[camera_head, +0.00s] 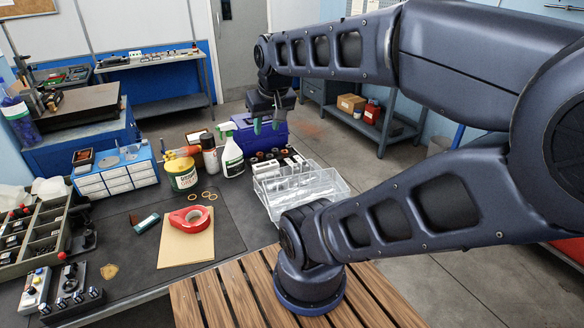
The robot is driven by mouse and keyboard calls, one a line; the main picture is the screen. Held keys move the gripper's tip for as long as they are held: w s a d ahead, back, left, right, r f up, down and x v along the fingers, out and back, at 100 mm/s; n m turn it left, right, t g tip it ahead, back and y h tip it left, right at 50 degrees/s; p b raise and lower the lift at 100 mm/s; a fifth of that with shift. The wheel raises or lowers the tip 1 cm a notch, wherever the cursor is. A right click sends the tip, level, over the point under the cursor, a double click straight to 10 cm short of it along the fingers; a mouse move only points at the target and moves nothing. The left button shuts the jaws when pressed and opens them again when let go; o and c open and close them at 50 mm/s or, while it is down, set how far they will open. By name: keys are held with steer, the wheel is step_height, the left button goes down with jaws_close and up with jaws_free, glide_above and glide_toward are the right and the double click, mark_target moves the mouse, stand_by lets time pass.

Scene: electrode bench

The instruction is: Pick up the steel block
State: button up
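I cannot surely pick out the steel block. A small grey and teal block (146,223) lies flat on the dark bench mat (122,250), left of a roll of red tape (189,219); its material is unclear. My gripper (267,126) hangs high in the upper middle, far from that block. Its two fingers point down with a gap between them, and nothing shows between them.
A brown pad (184,247) lies under the tape. A green and yellow tin (181,174), a spray bottle (232,154) and a clear tray (298,189) stand behind it. A drawer unit (118,173) and a sorting box (38,238) are left.

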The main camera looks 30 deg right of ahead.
steer(key=shift+o, duration=0.2)
steer(key=g, duration=0.5)
glide_above(291, 164)
step_height(291, 164, down, 37)
steer(key=shift+f, duration=0.1)
steer(key=shift+s+d+f, duration=0.1)
steer(key=shift+s+f, duration=0.05)
steer(key=shift+f, duration=1.15)
steer(key=shift+s+f, duration=0.15)
steer(key=shift+f, duration=1.15)
jaws_close()
